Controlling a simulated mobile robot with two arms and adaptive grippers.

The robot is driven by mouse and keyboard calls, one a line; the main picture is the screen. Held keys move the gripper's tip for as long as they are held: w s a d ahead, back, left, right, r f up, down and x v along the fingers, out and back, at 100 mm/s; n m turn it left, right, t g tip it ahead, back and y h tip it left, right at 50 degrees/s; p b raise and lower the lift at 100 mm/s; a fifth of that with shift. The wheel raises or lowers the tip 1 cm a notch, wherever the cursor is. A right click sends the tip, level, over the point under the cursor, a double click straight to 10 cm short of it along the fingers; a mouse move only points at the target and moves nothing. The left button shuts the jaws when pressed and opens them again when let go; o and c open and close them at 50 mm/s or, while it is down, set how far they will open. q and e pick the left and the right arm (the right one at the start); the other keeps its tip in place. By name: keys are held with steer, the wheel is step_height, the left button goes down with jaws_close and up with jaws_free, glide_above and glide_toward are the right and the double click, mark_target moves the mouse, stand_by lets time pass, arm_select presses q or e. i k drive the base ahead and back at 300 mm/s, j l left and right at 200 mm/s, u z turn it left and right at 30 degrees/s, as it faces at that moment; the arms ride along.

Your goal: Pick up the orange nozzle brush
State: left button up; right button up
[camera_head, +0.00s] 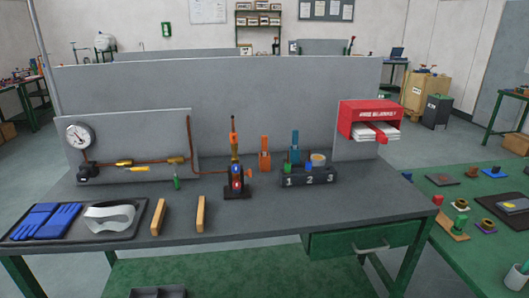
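A small upright orange tool (264,160), which looks like the orange nozzle brush, stands on the grey workbench (270,226) near its back panel. It is too small for me to make out bristles. A burner-like device (237,180) with a dark base, red and blue marks and an orange upper part stands just left of it. A similar blue upright tool (294,148) stands to its right, behind a dark numbered block. Neither of my grippers is in view.
The dark block (307,182) marked 1, 2, 3 holds small items. Two wooden bars (158,217) lie front left, beside a tray with blue gloves (58,221) and goggles (110,217). A gauge and pipe panel (130,145) stands back left. A red paper box (368,120) hangs right. The bench's front middle is clear.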

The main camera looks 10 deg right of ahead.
mark_target(263, 138)
steer(key=i+l+u, duration=0.85)
steer(key=l, duration=0.35)
steer(key=i, duration=0.1)
